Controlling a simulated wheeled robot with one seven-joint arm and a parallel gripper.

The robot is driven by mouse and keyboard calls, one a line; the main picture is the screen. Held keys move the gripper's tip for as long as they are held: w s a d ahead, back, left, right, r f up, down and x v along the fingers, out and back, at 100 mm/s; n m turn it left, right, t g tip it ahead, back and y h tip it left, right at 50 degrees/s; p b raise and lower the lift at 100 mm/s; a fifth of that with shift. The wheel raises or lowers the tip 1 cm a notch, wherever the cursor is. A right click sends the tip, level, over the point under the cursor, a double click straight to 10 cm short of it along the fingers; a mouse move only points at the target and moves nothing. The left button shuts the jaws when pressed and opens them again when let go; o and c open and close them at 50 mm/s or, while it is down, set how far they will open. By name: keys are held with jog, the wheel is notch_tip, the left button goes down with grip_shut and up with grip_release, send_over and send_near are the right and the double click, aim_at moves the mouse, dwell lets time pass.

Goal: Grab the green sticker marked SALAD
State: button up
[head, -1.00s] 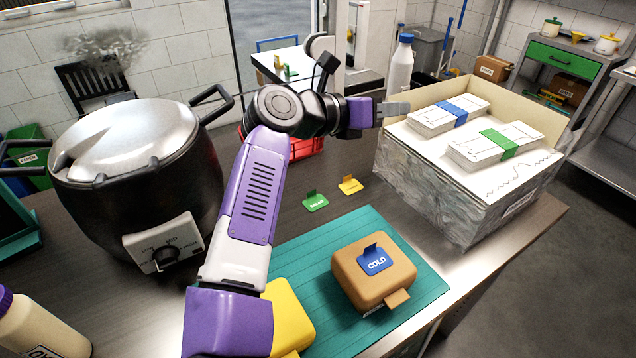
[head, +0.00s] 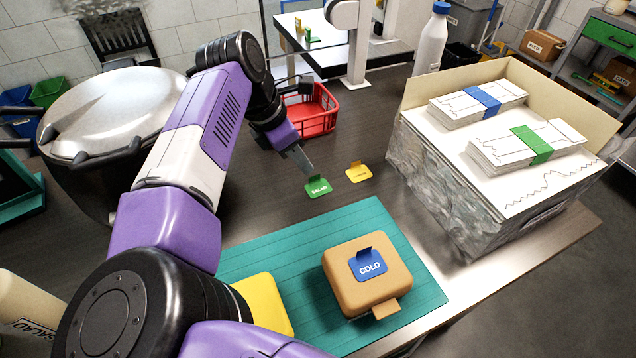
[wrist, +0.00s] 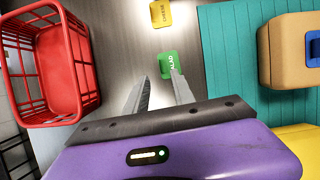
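The green SALAD sticker (head: 317,187) lies on the dark table, with a small tab standing up at its back edge. It also shows in the wrist view (wrist: 168,62), just beyond the fingertips. My gripper (head: 305,161) points down close to the sticker, on its far left side in the head view. In the wrist view my gripper (wrist: 160,78) has its two fingers apart with nothing between them. The right fingertip overlaps the sticker's near edge in that view. I cannot tell the exact height of the fingertips above the table.
A yellow sticker (head: 359,172) lies close to the right of the green one. A red basket (head: 318,118) stands behind my gripper. A teal mat (head: 300,240) with a brown box (head: 345,275) marked COLD lies in front. A large open carton (head: 440,185) stands at right.

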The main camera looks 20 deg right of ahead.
aim_at(312, 177)
jog(key=shift+p+x, duration=1)
jog(key=shift+x, duration=2.3)
jog(key=shift+s+d, duration=0.1)
jog(key=shift+d, duration=0.05)
jog(key=shift+c, duration=0.4)
grip_shut()
